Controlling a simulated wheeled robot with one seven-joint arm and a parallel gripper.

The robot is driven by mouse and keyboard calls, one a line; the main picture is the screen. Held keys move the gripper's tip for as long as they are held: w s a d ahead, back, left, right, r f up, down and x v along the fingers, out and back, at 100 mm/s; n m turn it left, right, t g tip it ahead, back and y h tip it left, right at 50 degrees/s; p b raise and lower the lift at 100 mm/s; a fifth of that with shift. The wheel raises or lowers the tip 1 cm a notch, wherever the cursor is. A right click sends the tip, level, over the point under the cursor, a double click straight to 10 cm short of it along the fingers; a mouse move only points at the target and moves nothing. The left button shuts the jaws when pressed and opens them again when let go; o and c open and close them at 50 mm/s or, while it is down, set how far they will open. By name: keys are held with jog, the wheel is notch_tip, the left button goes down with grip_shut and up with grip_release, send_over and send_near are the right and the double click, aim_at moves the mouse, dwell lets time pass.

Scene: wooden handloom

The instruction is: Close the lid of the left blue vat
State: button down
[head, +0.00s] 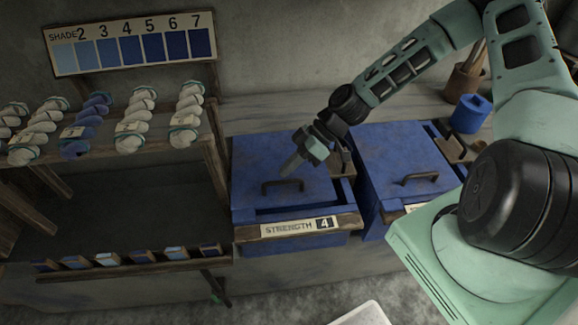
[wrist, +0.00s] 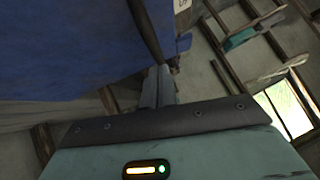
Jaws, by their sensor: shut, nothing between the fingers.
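The left blue vat (head: 243,218) stands in the middle of the head view, with a "STRENGTH 4" label on its front. Its blue lid (head: 258,160) has a dark bar handle (head: 283,184). A dark gap shows between the lid and the vat's front and right rims; I cannot tell how far the lid is raised. My gripper (head: 291,167) is shut and empty, over the lid just behind the handle in the picture. In the wrist view, the shut fingers (wrist: 159,85) point towards a dark bar beside a blue surface (wrist: 70,45). Contact is unclear.
A second blue vat (head: 372,220) with its own handled lid stands close on the right. A shelf with yarn skeins (head: 137,118) and a shade board (head: 130,45) is on the left. A blue pot (head: 470,114) stands behind right. My arm spans the upper right.

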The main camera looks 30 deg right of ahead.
jog(key=shift+s+f, duration=0.15)
jog(key=shift+f, duration=0.25)
